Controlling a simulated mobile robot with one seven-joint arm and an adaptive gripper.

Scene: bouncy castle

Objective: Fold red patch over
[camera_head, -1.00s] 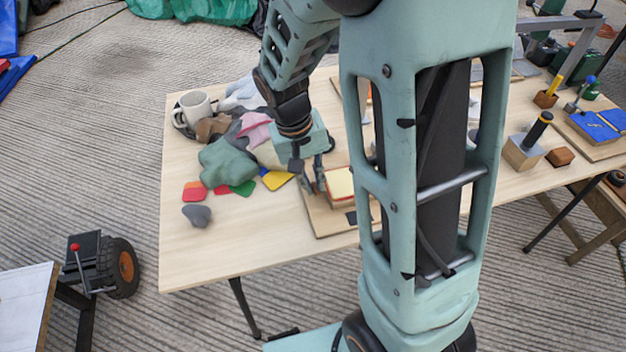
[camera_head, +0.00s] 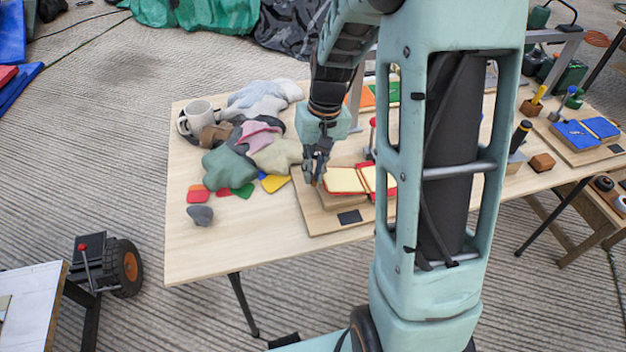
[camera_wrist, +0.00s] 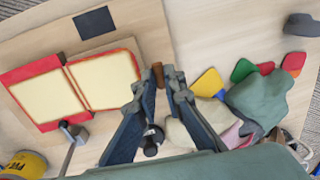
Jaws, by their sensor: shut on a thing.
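The red patch (camera_head: 344,180) lies on a board (camera_head: 350,217) at the front middle of the table. It has two cream panels with red borders, side by side and both facing up. In the wrist view, one panel (camera_wrist: 103,78) is nearest my fingers and the other panel (camera_wrist: 47,98) is farther left. My gripper (camera_head: 316,178) is at the patch's left edge in the head view. In the wrist view, my gripper's fingertips (camera_wrist: 162,80) are close together at a small brown tab (camera_wrist: 157,72) by that edge, shut on it. The fingers partly hide the tab.
A red-knobbed post (camera_head: 372,130) stands behind the patch. Green, pink and grey cloths (camera_head: 229,165), a mug (camera_head: 200,119) and a grey stone (camera_head: 200,215) lie to the left. A blue patch (camera_head: 575,134) lies on another board at right.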

